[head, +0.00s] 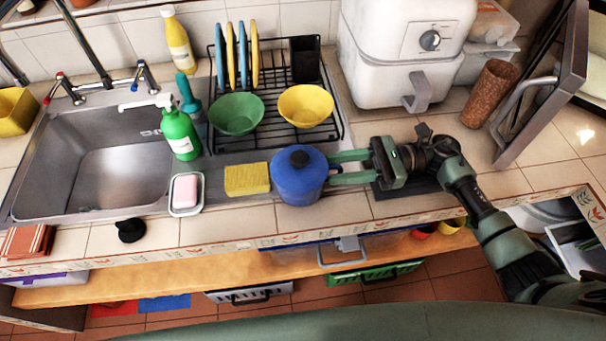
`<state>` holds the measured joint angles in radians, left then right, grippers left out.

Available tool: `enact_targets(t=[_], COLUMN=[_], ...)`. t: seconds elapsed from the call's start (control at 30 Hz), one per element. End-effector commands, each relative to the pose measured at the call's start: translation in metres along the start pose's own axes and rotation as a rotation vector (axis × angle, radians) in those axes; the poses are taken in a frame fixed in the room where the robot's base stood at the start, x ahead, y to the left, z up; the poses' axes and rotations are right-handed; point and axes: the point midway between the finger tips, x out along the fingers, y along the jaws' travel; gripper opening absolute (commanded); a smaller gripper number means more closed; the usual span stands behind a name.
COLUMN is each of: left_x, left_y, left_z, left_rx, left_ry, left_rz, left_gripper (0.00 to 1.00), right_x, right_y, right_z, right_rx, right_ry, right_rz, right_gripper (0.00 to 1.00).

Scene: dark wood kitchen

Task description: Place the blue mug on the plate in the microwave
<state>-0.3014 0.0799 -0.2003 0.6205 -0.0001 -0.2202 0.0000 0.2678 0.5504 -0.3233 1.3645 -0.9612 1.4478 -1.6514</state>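A round blue vessel (298,184) with a dark knob-like top stands on the counter's front part, right of the yellow sponge. It looks like a lidded pot, and no other blue mug shows. My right gripper (333,169) reaches in from the right with its two green fingers parted, tips at the vessel's right side. Whether a handle lies between them, or they touch it, I cannot tell. The microwave's door (550,90) appears to stand open at the right. Its inside is mostly cut off, and I cannot make out the plate for sure. My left gripper is not in view.
A dish rack (335,128) with a green bowl (237,113) and a yellow bowl (306,105) stands behind the vessel. A white air fryer (403,50) is at the back, a brown cup (490,92) by the door. The sponge (247,179) and soap dish (186,207) lie left.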

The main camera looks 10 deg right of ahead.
Motion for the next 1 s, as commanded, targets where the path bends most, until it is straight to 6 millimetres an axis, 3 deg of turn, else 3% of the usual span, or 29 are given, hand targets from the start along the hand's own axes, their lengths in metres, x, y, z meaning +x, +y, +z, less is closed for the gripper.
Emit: enact_targets(t=[0.1, 0.23, 1.0], left_x=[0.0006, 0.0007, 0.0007], left_y=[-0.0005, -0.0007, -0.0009], left_z=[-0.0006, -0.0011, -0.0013], left_rx=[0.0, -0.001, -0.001], left_ry=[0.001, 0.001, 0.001], left_rz=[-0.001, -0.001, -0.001], left_gripper=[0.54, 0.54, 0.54], right_x=[-0.0003, -0.0005, -0.0008], right_y=[0.0001, 0.0001, -0.0001], right_z=[-0.0006, -0.0005, 0.0], right_rx=[0.0, 0.0, 0.0], right_ry=[0.0, 0.001, 0.0], right_rz=[0.0, 0.0, 0.0], right_gripper=[0.35, 0.0, 0.0])
